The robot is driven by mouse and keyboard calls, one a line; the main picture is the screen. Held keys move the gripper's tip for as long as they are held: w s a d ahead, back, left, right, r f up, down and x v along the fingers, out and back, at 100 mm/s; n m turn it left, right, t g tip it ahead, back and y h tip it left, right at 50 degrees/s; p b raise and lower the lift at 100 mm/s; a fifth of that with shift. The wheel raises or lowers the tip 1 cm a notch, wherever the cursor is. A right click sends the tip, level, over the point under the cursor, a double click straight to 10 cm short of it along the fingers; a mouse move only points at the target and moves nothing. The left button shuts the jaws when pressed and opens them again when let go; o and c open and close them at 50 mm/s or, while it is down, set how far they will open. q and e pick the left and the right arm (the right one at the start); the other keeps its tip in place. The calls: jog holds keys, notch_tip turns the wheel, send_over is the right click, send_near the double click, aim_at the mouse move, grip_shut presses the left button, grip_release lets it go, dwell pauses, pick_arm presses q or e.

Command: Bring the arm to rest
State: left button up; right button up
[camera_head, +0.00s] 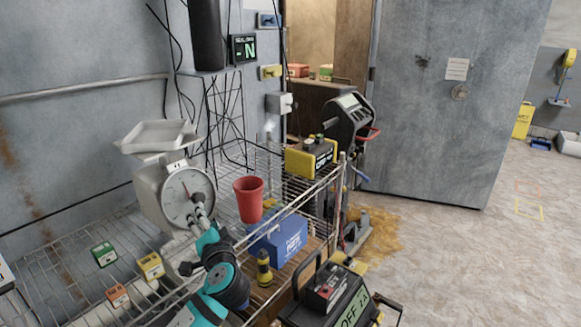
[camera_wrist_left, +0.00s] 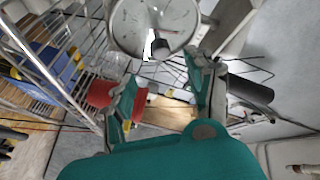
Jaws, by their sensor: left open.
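My left arm, teal and black, rises from the bottom of the head view. Its gripper (camera_head: 201,207) is in front of the dial of a grey scale (camera_head: 157,192), which has an empty-looking pan on top. In the left wrist view, my left gripper (camera_wrist_left: 163,88) has its two teal fingers spread apart with nothing between them. The scale dial (camera_wrist_left: 135,22) shows beyond the fingers there. A red cup (camera_head: 248,200) stands on the wire shelf to the right of the gripper; it also shows beside a finger in the wrist view (camera_wrist_left: 101,93). My right gripper is not in view.
The wire shelf (camera_head: 55,250) holds small green, yellow and orange boxes, a blue box (camera_head: 281,240) and a yellow-black flashlight (camera_head: 263,268). A yellow-black device (camera_head: 311,157) stands at its far end. A grey door (camera_head: 440,100) is behind. The floor at right is open.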

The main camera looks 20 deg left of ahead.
pick_arm(q)
jog(key=s+d+f+g+h, duration=0.2)
jog(key=s+d+f+h, duration=0.1)
jog(key=s+f, duration=0.4)
jog(key=s+d+f+g+h, duration=0.25)
jog(key=s+f, duration=0.35)
jog(key=f, duration=0.3)
jog(key=s+d+f+g+h, duration=0.2)
jog(key=s+d, duration=0.1)
jog(key=s, duration=0.4)
jog(key=s+d+f+n+g+h, duration=0.1)
jog(key=s+d+f+g+h, duration=0.15)
jog(key=s, duration=0.45)
jog(key=s+d+f+g+h, duration=0.1)
jog(key=s+d+f, duration=0.1)
jog(key=s+d, duration=0.35)
notch_tip(320, 180, down, 24)
jog(key=s+a+g, duration=0.1)
jog(key=s+a, duration=0.1)
jog(key=s+a+f+g, duration=0.1)
jog(key=s+a+f, duration=0.1)
jog(key=s+f, duration=1.5)
jog(key=shift+s+a+f+g, duration=0.3)
jog(key=shift+s+a+f, duration=0.05)
jog(key=shift+f, duration=0.15)
